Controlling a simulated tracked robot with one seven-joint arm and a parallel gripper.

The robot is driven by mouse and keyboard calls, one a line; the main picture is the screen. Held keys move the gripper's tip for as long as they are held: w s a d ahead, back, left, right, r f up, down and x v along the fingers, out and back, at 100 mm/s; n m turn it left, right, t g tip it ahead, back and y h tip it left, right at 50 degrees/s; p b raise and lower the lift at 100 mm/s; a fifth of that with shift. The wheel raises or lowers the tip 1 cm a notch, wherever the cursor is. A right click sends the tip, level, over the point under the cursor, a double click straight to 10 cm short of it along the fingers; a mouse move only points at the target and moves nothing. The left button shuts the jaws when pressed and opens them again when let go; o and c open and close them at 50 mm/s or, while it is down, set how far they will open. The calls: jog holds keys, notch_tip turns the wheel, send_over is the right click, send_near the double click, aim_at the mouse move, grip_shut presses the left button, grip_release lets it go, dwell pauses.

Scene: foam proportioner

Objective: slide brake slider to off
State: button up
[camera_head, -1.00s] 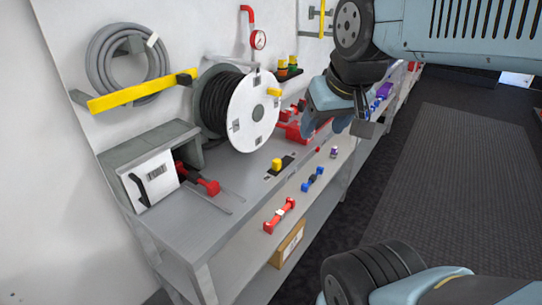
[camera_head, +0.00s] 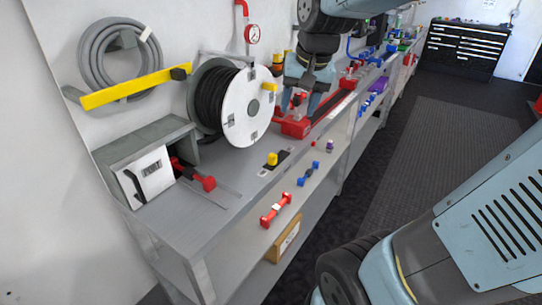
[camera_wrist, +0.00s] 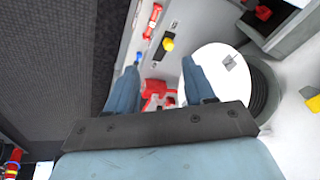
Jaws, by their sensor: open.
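A yellow slider knob (camera_head: 272,158) sits in a black slotted plate on the grey bench top, in front of the hose reel. I take it for the brake slider; its labels are too small to read. The same yellow knob (camera_wrist: 168,45) shows beyond my fingertips in the wrist view. My gripper (camera_head: 300,100) points down over the bench, right of the reel and farther along the bench than the knob. Its two fingers (camera_wrist: 157,82) are apart with nothing held, and a red object (camera_wrist: 153,95) shows between them, lower down. The gripper is not touching the knob.
The white-faced hose reel (camera_head: 250,108) with a yellow handle stands close behind the knob. A red block (camera_head: 292,126) lies below my gripper. A grey box (camera_head: 145,160) stands at left.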

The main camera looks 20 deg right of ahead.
jog(key=w+f+m+g, duration=0.25)
jog(key=w+f, duration=0.25)
jog(key=w, duration=0.5)
jog(key=m+g, duration=0.1)
jog(key=m, duration=0.3)
send_near(272, 154)
jog(key=shift+h, duration=0.4)
jog(key=f, duration=1)
jog(key=shift+s+a+f, duration=0.1)
jog(key=shift+a+f, duration=0.2)
jog(key=shift+a, duration=0.05)
jog(key=shift+c, duration=0.2)
grip_shut()
